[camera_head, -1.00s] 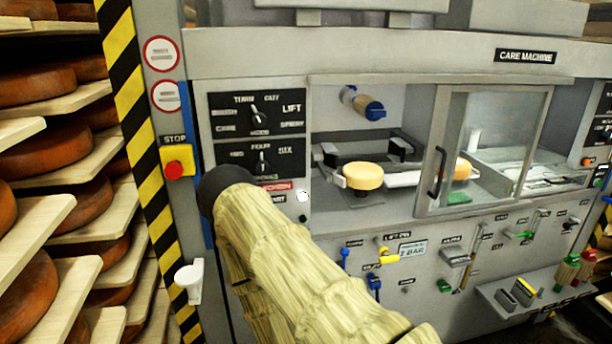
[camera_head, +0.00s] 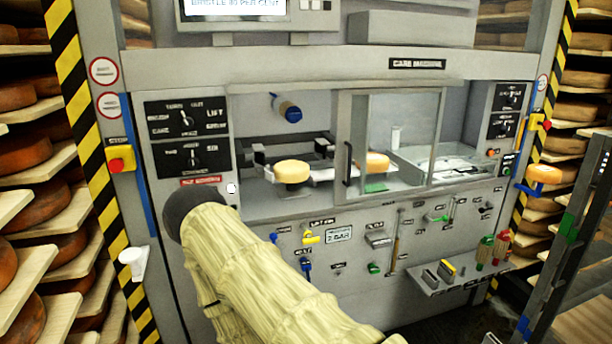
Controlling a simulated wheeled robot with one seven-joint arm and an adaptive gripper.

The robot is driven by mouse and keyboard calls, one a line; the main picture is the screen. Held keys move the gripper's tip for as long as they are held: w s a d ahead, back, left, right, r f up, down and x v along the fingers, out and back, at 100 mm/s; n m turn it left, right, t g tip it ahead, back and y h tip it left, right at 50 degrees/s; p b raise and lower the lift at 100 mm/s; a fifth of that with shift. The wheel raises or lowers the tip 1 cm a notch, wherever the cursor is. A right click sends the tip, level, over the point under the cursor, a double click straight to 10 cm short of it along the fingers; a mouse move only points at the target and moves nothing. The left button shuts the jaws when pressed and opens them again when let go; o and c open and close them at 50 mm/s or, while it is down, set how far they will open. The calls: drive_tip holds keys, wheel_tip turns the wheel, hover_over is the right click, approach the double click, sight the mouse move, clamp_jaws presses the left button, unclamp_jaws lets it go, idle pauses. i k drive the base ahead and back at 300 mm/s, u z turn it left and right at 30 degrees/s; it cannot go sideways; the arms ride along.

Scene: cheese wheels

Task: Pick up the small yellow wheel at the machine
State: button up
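A small yellow wheel (camera_head: 292,172) sits in the open left bay of the care machine (camera_head: 300,62), on a dark and light metal carrier. A second yellow wheel (camera_head: 376,163) is further right, partly behind the framed clear door. My arm, in a pale yellow sleeve, rises from the bottom to a dark round joint in front of the machine's left panel, then folds down behind itself. My gripper is not in view, so I cannot see whether it is open or shut.
A sliding clear door (camera_head: 398,140) covers the middle of the bay. A shelf (camera_head: 452,275) with small tools juts from the front. A white cup (camera_head: 132,263) is at the left post. Cheese racks flank both sides. Another yellow wheel (camera_head: 545,173) is at the right, beside a dark upright frame (camera_head: 566,235).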

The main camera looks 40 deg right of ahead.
sight(288, 171)
drive_tip(key=z, duration=1)
drive_tip(key=i, duration=0.05)
drive_tip(key=u, duration=0.05)
